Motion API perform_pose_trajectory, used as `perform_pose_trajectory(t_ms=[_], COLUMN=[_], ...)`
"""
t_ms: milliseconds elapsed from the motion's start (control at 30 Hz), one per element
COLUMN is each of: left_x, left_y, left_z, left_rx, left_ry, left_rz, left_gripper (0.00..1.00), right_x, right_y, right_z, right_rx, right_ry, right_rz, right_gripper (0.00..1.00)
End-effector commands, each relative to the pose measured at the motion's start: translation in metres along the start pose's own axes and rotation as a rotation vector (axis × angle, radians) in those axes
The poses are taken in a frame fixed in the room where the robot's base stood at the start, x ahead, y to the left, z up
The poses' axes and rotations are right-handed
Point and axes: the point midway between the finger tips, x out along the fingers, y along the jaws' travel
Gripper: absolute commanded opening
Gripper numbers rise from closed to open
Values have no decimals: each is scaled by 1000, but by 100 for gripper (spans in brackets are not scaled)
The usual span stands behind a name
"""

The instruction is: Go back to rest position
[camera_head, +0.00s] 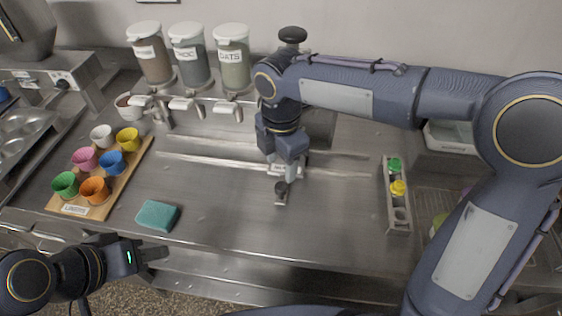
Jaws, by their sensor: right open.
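My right arm reaches in from the right and bends down over the middle of the steel counter (225,205). My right gripper (282,188) points down there, with its jaws open and nothing seen held in them. A small dark piece shows at its tip; I cannot tell whether it is part of the gripper. My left gripper (155,256) is low at the left, in front of the counter's front edge and below the teal sponge (158,215). It points right, and I see nothing held in it. Its finger gap is too small to make out.
A wooden board (123,172) with several coloured cups lies at the left. Three labelled dispensers (191,55) stand at the back. A narrow rack (398,218) with green and yellow-topped items stands right of my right gripper. The counter between sponge and rack is mostly clear.

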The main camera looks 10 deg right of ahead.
Motion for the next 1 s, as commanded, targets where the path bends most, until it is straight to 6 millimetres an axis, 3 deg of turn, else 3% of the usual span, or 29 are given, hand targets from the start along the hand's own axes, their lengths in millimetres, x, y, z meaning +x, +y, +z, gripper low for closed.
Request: perform_pose_trajectory(t_ms=[267, 367, 467, 700, 1000], left_x=[0, 0, 0, 0, 0], left_y=[0, 0, 0, 0, 0], left_z=[0, 0, 0, 0, 0], left_rx=[0, 0, 0, 0, 0], left_ry=[0, 0, 0, 0, 0], left_rz=[0, 0, 0, 0, 0], left_gripper=[36, 36, 36, 36, 36], right_x=[0, -5, -14, -25, -9], right_y=[-1, -11, -34, -118, -205], right_z=[1, 9, 25, 59, 60], right_rx=[9, 82, 258, 918, 1740], right_ry=[1, 9, 32, 165, 451], right_rz=[2, 16, 51, 159, 260], right_gripper=[50, 50, 50, 50, 50])
